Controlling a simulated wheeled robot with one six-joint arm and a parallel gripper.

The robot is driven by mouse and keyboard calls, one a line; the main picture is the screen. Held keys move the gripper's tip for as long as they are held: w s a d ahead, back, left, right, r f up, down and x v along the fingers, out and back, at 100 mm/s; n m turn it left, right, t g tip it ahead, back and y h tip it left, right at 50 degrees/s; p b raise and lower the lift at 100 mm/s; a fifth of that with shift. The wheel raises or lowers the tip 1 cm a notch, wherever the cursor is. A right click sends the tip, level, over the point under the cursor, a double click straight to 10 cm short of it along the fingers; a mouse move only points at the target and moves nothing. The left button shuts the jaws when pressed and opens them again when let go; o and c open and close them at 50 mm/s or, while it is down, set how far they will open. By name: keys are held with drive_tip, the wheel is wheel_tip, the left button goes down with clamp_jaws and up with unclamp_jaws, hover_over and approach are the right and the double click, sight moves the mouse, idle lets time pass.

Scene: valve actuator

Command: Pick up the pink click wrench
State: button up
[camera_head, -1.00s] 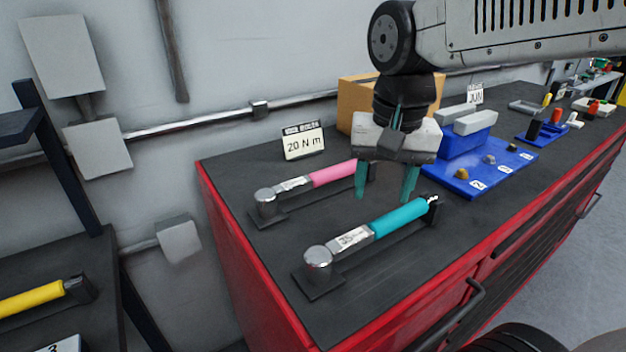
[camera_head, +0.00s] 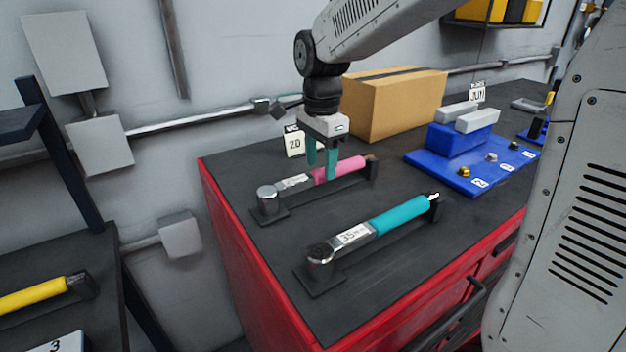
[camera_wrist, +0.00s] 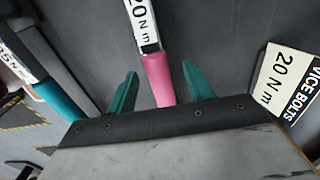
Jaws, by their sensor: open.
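The pink click wrench (camera_head: 350,166) lies on a dark holder at the back left of the black bench top, its silver head toward the left. My gripper (camera_head: 322,172) is open, pointing down, with its teal fingers at the front part of the pink handle. In the wrist view, the pink handle (camera_wrist: 158,80) runs between the two open fingers (camera_wrist: 160,85), with a gap on each side. The "20 N m" marking shows on its silver shaft. The far end of the handle is hidden by my gripper in the wrist view.
A teal wrench (camera_head: 400,214) lies on its own holder in front. A "20 N m" sign (camera_head: 294,143) stands just behind the pink wrench. A cardboard box (camera_head: 395,105) and a blue tray (camera_head: 465,182) are to the right. A yellow wrench (camera_head: 32,298) lies on the left shelf.

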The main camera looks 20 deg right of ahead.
sight(322, 169)
drive_tip(key=shift+s+d+f, duration=0.1)
drive_tip(key=shift+s+f, duration=0.1)
drive_tip(key=shift+f, duration=1.65)
clamp_jaws()
drive_tip(key=shift+r, duration=0.15)
